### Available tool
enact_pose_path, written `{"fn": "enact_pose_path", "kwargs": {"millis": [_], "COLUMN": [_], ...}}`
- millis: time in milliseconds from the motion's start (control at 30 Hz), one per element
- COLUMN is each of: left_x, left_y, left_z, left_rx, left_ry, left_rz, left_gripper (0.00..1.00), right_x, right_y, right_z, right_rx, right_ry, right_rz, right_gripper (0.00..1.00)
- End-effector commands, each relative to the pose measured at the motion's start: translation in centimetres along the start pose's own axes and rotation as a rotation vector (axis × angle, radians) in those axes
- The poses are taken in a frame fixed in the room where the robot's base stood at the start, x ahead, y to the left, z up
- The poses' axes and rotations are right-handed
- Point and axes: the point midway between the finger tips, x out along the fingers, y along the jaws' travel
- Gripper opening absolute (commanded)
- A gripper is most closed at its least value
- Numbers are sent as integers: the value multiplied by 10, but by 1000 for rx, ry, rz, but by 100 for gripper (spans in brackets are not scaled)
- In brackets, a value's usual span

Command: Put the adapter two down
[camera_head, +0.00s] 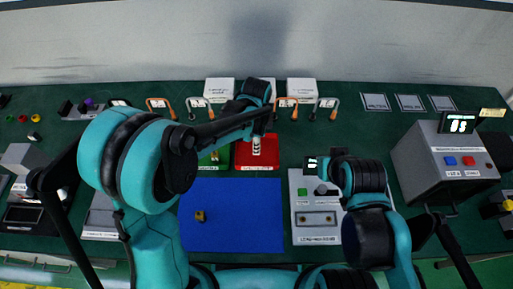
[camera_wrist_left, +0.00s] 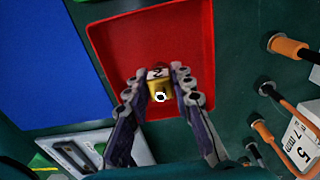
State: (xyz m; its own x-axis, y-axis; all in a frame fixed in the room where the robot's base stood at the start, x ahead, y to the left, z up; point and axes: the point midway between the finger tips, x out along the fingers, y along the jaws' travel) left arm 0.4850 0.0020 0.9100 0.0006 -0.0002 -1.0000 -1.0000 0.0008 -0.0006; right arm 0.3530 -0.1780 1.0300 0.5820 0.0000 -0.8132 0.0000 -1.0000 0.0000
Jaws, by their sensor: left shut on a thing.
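Adapter two (camera_wrist_left: 158,88) is a small brass piece with a white, dark-marked label and a round pale end, seen in the left wrist view. My left gripper (camera_wrist_left: 160,74) is shut on it, one finger on each side. Behind the adapter is the red tray (camera_wrist_left: 207,25). In the head view my left gripper (camera_head: 257,142) is over the red tray (camera_head: 271,164), right of the green tray. I cannot tell whether the adapter touches the tray floor. My right arm is at the right in the head view; its fingers cannot be made out.
A blue mat (camera_head: 240,225) lies in front of the trays with a small brass piece (camera_head: 200,216) on it. The green tray (camera_head: 220,160) is partly hidden by my left arm. Orange and white cables (camera_head: 285,104) stand behind. A grey instrument box (camera_head: 450,160) stands at right.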

Motion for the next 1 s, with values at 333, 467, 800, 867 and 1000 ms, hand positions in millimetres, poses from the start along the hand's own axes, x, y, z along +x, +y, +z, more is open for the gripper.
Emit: {"fn": "enact_pose_path", "kwargs": {"millis": [333,467,800,867,1000], "left_x": [14,19,17,16,2], "left_y": [0,0,0,0,0], "left_z": [0,0,0,0,0], "left_rx": [0,0,0,0,0], "left_ry": [0,0,0,0,0], "left_rz": [0,0,0,0,0], "left_gripper": [0,0,44,44,44], "right_x": [5,8,7,6,1], "right_y": [0,0,0,0,0], "right_z": [4,6,5,4,1], "right_rx": [0,0,0,0,0], "right_ry": [0,0,0,0,0], "right_rz": [0,0,0,0,0], "right_gripper": [0,0,0,0,0]}}
